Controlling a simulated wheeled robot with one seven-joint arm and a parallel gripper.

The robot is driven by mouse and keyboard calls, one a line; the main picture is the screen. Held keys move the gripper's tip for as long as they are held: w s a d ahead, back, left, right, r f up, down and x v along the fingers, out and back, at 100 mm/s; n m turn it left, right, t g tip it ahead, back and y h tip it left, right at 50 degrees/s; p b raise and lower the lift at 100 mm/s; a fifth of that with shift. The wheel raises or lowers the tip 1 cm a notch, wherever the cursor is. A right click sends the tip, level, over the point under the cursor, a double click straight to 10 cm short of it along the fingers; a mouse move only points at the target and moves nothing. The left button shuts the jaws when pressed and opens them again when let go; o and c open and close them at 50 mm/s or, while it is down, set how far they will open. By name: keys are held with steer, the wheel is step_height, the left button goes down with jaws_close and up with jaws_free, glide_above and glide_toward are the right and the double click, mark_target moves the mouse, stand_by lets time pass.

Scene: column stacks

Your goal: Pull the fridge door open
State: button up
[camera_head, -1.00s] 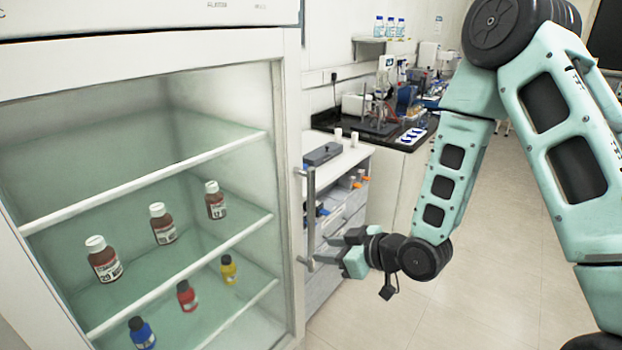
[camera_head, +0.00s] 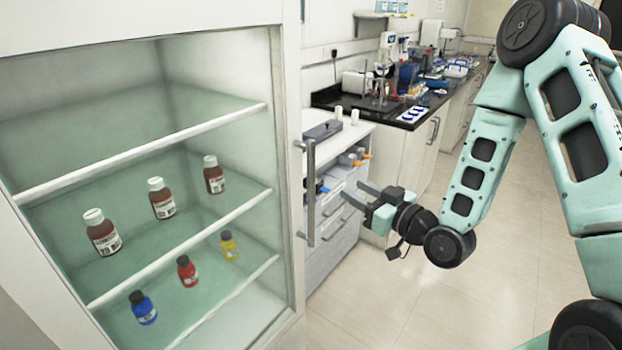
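The fridge door (camera_head: 287,120) is a white frame around a large glass pane, at the left of the view. It looks shut. Its handle (camera_head: 311,190) is a grey vertical bar on the right edge of the door. My gripper (camera_head: 352,196) is to the right of the handle, apart from it, with its fingers pointing left toward it. The two fingers are spread with a gap between them and nothing held.
Behind the glass, brown bottles (camera_head: 162,198) stand on one shelf, and blue, red and yellow bottles (camera_head: 187,271) on a lower one. A drawer cabinet (camera_head: 335,225) stands close behind my gripper. The floor (camera_head: 400,315) at lower right is clear.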

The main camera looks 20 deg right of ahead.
mark_target(314, 169)
steer(key=shift+w+a+f+b, duration=0.3)
steer(key=shift+w+a+b, duration=0.05)
steer(key=shift+b, duration=1.8)
steer(key=p+x, duration=0.1)
steer(key=x, duration=0.4)
steer(key=p+x, duration=0.1)
steer(key=x, duration=0.3)
steer(key=p+x, duration=0.1)
steer(key=x, duration=0.4)
steer(key=shift+w+a+r, duration=0.15)
steer(key=shift+w+r, duration=0.1)
jaws_close()
steer(key=shift+s, duration=0.1)
